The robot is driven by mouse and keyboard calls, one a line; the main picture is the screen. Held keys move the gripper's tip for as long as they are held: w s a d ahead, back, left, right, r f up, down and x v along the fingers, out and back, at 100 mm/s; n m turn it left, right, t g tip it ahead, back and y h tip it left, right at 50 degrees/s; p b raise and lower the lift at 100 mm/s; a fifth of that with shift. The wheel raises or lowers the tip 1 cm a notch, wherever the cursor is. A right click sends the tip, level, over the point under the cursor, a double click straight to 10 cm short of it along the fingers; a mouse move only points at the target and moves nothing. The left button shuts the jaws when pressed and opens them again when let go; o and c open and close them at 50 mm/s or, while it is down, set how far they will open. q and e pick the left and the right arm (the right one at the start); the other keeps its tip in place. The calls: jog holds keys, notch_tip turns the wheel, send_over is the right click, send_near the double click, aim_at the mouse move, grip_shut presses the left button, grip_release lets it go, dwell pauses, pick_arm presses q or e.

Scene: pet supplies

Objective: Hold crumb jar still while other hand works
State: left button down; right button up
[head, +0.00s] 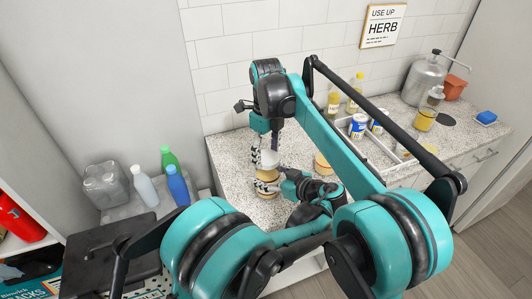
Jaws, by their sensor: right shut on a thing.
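The crumb jar (267,175) stands on the speckled counter, a small tan jar with a pale top. My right gripper (266,157) comes down from above and is shut on the pale top of the jar. My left gripper (272,187) reaches in low from the right side of the jar, its dark fingers at the lower body. Its fingertips are small and partly overlap the jar, so I cannot tell whether they grip it. The jar looks upright.
Behind my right arm, a divided tray (370,148) holds cans. Yellow bottles (354,92) stand by the wall, and a metal dispenser (423,80) stands at the far right. A round tan container (323,163) is right of the jar. Bottles (178,185) stand on a lower surface at left.

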jog(key=shift+d+m, duration=0.1)
jog(key=shift+m, duration=1.1)
jog(key=o, duration=0.9)
jog(key=shift+r, duration=0.1)
jog(key=shift+r, duration=2.15)
jog(key=shift+c, duration=0.5)
